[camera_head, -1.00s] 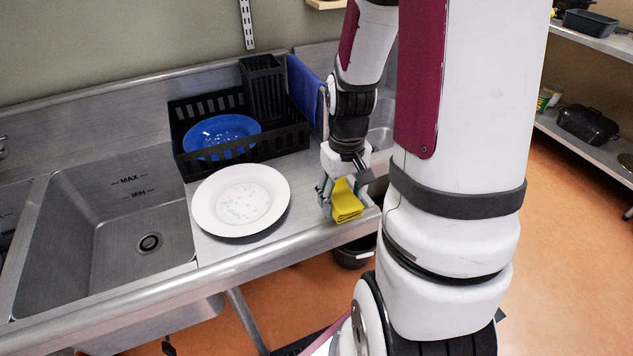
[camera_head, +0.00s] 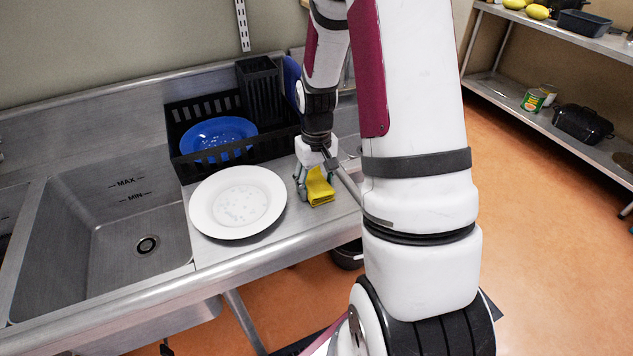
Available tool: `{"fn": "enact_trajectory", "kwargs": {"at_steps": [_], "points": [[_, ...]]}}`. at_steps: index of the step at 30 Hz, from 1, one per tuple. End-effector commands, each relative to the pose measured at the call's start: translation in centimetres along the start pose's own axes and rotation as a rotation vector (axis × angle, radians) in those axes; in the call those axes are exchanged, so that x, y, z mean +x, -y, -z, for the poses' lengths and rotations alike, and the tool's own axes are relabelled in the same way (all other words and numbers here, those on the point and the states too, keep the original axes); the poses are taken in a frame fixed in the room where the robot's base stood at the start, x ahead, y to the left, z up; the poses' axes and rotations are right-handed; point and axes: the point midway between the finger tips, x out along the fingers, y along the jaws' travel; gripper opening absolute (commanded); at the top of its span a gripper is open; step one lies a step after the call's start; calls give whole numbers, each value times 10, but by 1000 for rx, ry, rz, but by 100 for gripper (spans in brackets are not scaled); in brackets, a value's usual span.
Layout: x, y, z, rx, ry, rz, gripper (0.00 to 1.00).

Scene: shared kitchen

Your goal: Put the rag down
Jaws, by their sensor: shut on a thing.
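The yellow rag (camera_head: 320,188) is folded and held between the fingers of my gripper (camera_head: 314,184). My gripper points down over the steel counter (camera_head: 300,222), to the right of the white plate. The rag's lower end is at or just above the counter; I cannot tell whether it touches. My gripper's fingers are shut on the rag's upper part, and my arm hides some of the counter to the right.
A white plate (camera_head: 237,203) with droplets lies left of my gripper. Behind it, a black dish rack (camera_head: 195,163) holds a blue plate (camera_head: 219,135). A sink basin (camera_head: 120,215) is at the left. Bare counter lies between plate and gripper, and in front.

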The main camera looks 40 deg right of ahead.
Motion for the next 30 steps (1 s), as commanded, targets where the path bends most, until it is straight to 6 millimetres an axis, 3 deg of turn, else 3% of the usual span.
{"fn": "enact_trajectory", "kwargs": {"at_steps": [8, 9, 11, 12, 23, 30], "points": [[3, 0, 0, -1, 1, 0, 35], [3, 0, 0, -1, 0, 0, 59], [3, 0, 0, -1, 0, 0, 73], [2, 0, 0, -1, 0, 0, 75], [-1, 0, 0, -1, -1, 0, 75], [-36, 0, 2, -1, -6, -2, 75]]}}
